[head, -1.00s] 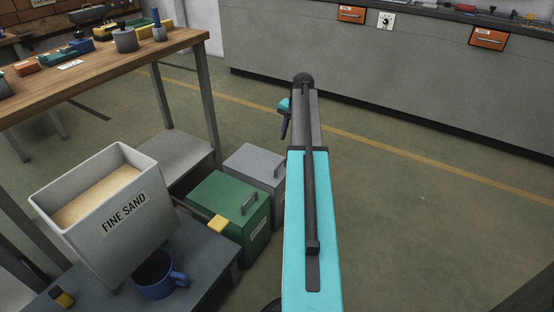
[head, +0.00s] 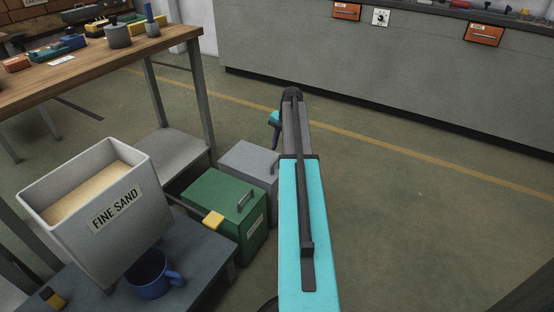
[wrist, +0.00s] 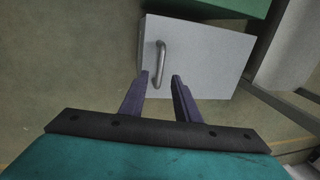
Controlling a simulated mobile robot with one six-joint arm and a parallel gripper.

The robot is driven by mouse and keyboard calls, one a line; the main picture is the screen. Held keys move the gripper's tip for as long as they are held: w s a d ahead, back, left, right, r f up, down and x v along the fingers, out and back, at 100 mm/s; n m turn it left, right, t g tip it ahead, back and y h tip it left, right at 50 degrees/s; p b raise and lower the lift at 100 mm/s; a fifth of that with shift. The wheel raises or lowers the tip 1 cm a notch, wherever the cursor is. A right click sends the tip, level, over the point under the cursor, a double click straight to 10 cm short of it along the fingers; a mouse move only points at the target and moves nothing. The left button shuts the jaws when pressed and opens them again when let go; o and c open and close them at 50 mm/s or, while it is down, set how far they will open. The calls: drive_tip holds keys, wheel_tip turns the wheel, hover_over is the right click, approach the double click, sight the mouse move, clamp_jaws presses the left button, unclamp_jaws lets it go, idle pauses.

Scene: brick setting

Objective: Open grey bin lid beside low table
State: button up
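The grey bin (head: 252,164) stands on the floor behind the green bin, its lid closed with a metal handle on top. My arm hides part of its right side in the head view. In the wrist view the grey lid (wrist: 205,60) fills the upper middle, with its handle (wrist: 160,64) left of centre. My gripper (wrist: 160,77) is open and empty, its two dark fingers pointing toward the lid, the handle just beyond the tips. I cannot tell the exact gap. The low table (head: 196,262) is at lower left in the head view.
A green lidded bin (head: 222,205) stands next to the grey bin. The low table holds a FINE SAND box (head: 70,225), a blue mug (head: 150,275) and a yellow-tipped tool (head: 213,220). A wooden workbench (head: 100,75) is behind. Floor to the right is clear.

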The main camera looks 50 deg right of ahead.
sight(277, 160)
drive_tip(key=shift+w+a+f+b, duration=0.1)
drive_tip(key=shift+w+f+b, duration=0.15)
drive_tip(key=shift+f, duration=0.7)
drive_tip(key=shift+w+f+b, duration=0.15)
drive_tip(key=shift+f+b, duration=0.15)
drive_tip(key=shift+f, duration=0.7)
drive_tip(key=shift+w+a+f+b, duration=0.1)
drive_tip(key=shift+w+f+b, duration=0.15)
drive_tip(key=shift+f, duration=0.7)
clamp_jaws()
